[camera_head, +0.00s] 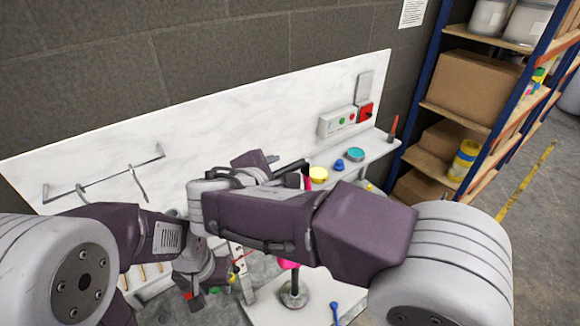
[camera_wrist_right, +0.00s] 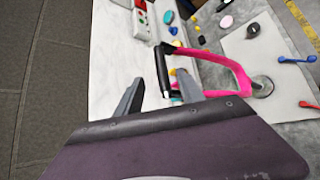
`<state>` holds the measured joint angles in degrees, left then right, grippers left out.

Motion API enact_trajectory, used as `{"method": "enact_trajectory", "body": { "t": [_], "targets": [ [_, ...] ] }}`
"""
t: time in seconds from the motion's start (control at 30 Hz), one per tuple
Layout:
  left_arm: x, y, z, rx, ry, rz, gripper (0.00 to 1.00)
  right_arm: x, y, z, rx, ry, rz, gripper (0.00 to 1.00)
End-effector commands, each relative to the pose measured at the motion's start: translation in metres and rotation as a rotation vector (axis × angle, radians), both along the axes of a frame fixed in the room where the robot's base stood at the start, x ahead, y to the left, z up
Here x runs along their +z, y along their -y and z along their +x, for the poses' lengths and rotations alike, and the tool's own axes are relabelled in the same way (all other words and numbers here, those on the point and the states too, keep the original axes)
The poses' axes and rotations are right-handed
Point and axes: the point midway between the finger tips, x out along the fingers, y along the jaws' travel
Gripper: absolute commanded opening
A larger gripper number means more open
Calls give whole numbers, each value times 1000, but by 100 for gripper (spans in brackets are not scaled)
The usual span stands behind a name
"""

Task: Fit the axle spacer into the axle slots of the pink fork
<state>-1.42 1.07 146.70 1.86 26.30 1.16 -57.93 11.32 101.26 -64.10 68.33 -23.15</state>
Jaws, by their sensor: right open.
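The pink fork (camera_wrist_right: 238,75) stands on a round metal base in the right wrist view, its two legs reaching left. In the head view only bits of it (camera_head: 288,265) show behind my right arm. A black cylinder with a pale end, which looks like the axle spacer (camera_wrist_right: 162,70), lies across the fork near the leg ends. I cannot tell whether it sits in the slots. My right gripper (camera_wrist_right: 158,92) is open, its fingers on either side of the cylinder's pale end in the picture. My left gripper (camera_head: 205,285) is low at the left, apart from the fork; its jaw state is unclear.
A control box (camera_head: 337,121) is on the white back panel (camera_head: 240,115). A blue-handled tool (camera_head: 335,312) lies beside the metal base (camera_head: 294,293). Shelves stand at the right.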

Motion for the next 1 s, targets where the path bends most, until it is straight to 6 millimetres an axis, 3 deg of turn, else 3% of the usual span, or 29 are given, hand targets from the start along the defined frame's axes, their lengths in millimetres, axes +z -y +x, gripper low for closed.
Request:
{"method": "enact_trajectory", "body": {
  "t": [0.27,0.53,0.77,0.8,0.97,1.0],
  "targets": [
    [8,0,0,0,0,0,36,-9,7,16,-2,0,0,45],
    [25,0,0,0,1,0,36,-34,22,50,-2,-1,-2,45],
    [24,0,0,0,0,0,36,-38,23,53,-2,0,2,45],
    [24,0,0,0,0,0,36,-38,22,53,-2,0,2,43],
    [24,0,0,0,0,0,36,-37,22,53,-2,0,2,0],
    [24,0,0,0,0,0,36,-37,22,53,-2,0,2,0]
  ]
}}
